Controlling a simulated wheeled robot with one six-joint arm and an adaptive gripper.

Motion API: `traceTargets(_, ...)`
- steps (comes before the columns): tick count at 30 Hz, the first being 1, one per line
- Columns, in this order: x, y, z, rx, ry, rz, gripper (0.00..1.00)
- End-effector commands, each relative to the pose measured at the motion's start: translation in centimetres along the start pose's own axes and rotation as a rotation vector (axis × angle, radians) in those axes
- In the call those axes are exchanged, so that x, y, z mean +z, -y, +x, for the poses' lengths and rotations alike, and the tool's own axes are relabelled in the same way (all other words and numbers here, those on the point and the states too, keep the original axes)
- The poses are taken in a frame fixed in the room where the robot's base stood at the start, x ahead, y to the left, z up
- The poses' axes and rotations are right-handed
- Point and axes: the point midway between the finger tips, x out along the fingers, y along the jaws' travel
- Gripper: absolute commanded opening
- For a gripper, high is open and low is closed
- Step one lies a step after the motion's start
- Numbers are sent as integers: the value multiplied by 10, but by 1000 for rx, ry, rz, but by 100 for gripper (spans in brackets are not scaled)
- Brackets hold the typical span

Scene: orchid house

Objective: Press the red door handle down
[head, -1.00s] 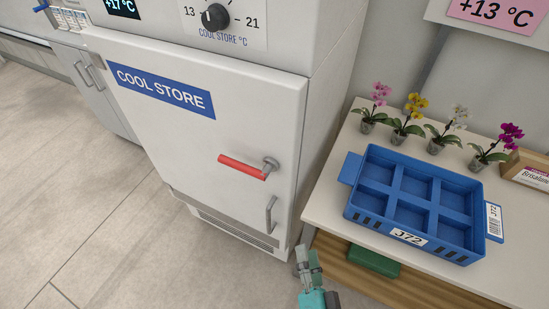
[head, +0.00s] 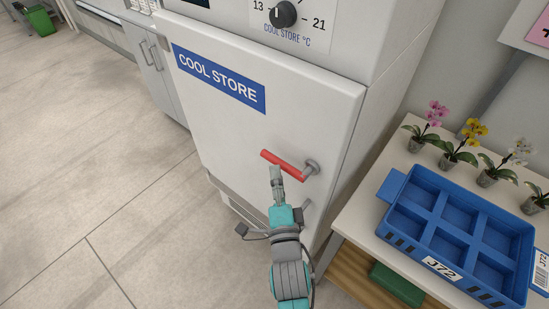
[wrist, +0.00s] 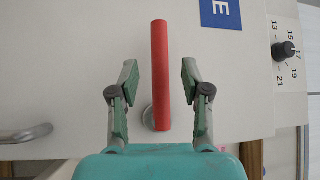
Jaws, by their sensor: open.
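The red door handle (head: 284,164) is a bar on the white cool store door (head: 225,130), joined to a grey metal pivot at its right end. In the head view it lies nearly level, tilted slightly down to the right. My gripper (head: 276,172) is just below the handle in that view. In the wrist view my gripper (wrist: 159,80) is open, with one finger on each side of the red handle (wrist: 160,70) in the picture. Neither finger appears to touch it. I cannot tell the exact gap in depth between the fingertips and the bar.
A grey pull bar (wrist: 27,134) is on the door below the handle. The temperature dial (head: 283,14) is above the door. To the right, a table holds a blue tray (head: 393,187) and several potted orchids (head: 455,152). The floor (head: 100,170) at left is clear.

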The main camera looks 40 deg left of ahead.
Motion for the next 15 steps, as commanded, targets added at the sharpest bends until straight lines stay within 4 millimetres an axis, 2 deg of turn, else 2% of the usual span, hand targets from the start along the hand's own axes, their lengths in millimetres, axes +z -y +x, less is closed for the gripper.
traceTargets(1,0,1,10,-2,-1,0,48)
traceTargets(6,0,1,36,-1,0,0,48)
traceTargets(15,0,0,58,0,-1,-1,48)
